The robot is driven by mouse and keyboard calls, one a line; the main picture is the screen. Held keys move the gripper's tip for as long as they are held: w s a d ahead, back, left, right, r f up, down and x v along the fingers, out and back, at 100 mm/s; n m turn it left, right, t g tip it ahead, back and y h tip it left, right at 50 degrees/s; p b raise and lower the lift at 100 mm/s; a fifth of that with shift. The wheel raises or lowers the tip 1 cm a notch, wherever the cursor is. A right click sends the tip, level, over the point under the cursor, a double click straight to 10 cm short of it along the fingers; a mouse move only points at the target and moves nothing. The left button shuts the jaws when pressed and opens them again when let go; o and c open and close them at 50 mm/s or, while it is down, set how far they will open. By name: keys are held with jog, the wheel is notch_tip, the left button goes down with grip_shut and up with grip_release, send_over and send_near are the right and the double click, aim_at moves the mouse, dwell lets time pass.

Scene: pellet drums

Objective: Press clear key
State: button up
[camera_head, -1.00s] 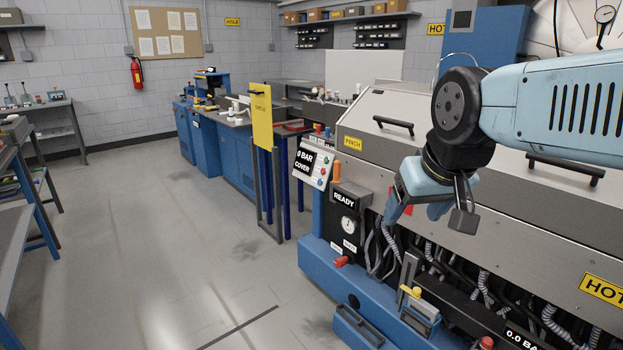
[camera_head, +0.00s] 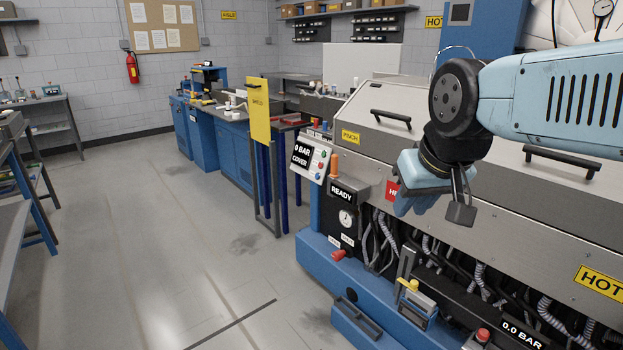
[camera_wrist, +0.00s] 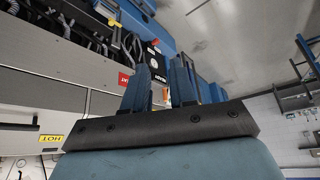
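A tilted white control panel (camera_head: 311,160) shows "0 BAR COVER" and has several small coloured buttons, including green, red and blue ones, along its right side. The button labels are too small to read, so I cannot tell which is the clear key. My gripper (camera_head: 404,208) hangs in front of the machine, to the right of the panel and apart from it. In the wrist view my gripper (camera_wrist: 161,72) has its two fingers apart, with nothing between them. A dark "READY" box (camera_head: 344,195) with a gauge sits below the panel.
An orange knob (camera_head: 334,165) stands on the READY box. A yellow sign board (camera_head: 263,125) stands left of the panel. Hoses (camera_head: 385,240) and a yellow-topped lever (camera_head: 411,286) are below my gripper. Open floor (camera_head: 180,250) lies to the left.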

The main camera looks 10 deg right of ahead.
grip_shut()
dwell(1.0)
